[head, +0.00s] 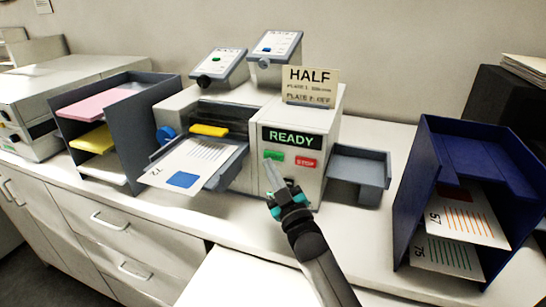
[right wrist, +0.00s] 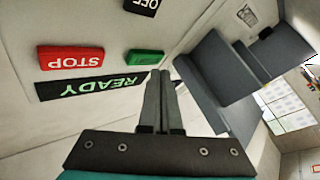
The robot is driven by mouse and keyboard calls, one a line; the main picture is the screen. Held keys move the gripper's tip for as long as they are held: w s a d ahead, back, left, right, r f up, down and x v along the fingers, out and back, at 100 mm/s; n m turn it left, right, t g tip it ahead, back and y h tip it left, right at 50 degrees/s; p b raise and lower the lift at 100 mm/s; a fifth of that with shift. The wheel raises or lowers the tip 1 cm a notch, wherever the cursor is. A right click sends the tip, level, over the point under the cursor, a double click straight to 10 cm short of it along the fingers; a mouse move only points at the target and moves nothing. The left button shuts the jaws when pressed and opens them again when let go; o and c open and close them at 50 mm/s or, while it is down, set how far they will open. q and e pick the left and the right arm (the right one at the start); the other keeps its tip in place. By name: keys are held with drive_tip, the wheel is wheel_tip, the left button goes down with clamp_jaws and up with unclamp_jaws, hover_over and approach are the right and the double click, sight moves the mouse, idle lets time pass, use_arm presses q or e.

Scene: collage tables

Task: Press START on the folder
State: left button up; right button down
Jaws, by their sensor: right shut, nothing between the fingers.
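The folder (head: 300,182) is a pale machine in the middle of the counter. Its front has a dark display (head: 292,137) lit with READY, a green button (head: 273,155) and a red STOP button (head: 305,162) below it. My right gripper (head: 268,164) is shut and empty, its tips close to the front just below the green button. In the right wrist view the tips (right wrist: 159,73) are beside the green button (right wrist: 145,57), with STOP (right wrist: 70,58) farther left. I cannot tell whether they touch the panel. My left gripper is not in view.
A sheet with a blue square (head: 183,180) lies on the folder's feed tray. A grey tray (head: 359,170) projects at its right. A blue rack (head: 420,165) with printed sheets stands right, a dark rack (head: 140,125) with coloured paper left. A HALF card (head: 310,85) stands on top.

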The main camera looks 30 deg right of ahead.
drive_tip(key=shift+w+d, duration=0.3)
drive_tip(key=shift+d, duration=0.05)
